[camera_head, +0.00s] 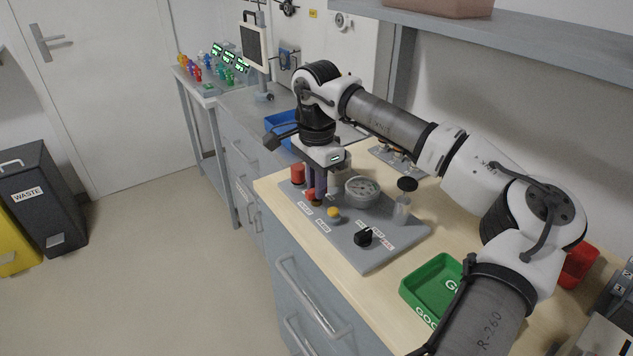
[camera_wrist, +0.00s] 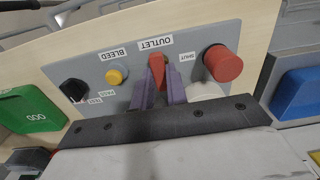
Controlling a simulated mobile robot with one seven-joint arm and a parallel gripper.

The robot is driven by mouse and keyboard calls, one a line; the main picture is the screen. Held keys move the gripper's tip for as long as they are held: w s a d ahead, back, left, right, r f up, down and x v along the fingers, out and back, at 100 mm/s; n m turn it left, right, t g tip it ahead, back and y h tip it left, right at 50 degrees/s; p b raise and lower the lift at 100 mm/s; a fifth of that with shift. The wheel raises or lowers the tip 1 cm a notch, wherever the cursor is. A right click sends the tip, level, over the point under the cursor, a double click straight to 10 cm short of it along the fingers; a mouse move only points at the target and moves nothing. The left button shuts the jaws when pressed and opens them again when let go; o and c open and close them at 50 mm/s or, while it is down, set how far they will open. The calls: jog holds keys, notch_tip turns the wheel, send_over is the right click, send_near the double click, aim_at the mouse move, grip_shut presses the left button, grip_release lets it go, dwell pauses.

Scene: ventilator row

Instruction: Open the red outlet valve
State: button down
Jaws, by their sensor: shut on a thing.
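The red outlet valve (camera_wrist: 157,66) shows as a red lever beside the OUTLET label on the grey panel (camera_head: 384,252) in the wrist view. My gripper (camera_wrist: 159,84) is shut on it, with one purple finger on each side. The fingers hide part of the lever. In the head view my gripper (camera_head: 316,190) points down at the left end of the panel, and only a little red of the valve (camera_head: 310,194) shows by the fingers. A SHUT label (camera_wrist: 187,57) lies between the valve and a larger round red knob (camera_wrist: 222,64).
The panel also carries a yellow knob (camera_head: 333,214), a black selector (camera_head: 363,237), a round gauge (camera_head: 362,190) and a clear cylinder with a black top (camera_head: 403,205). A green tray (camera_head: 412,292) lies right of the panel and a blue tray (camera_head: 279,122) behind it.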

dwell(0.3)
jog(key=c, duration=1.4)
grip_release()
jog(key=shift+r, duration=0.1)
notch_tip(320, 180, up, 14)
jog(key=shift+b, duration=0.35)
jog(key=shift+f, duration=0.25)
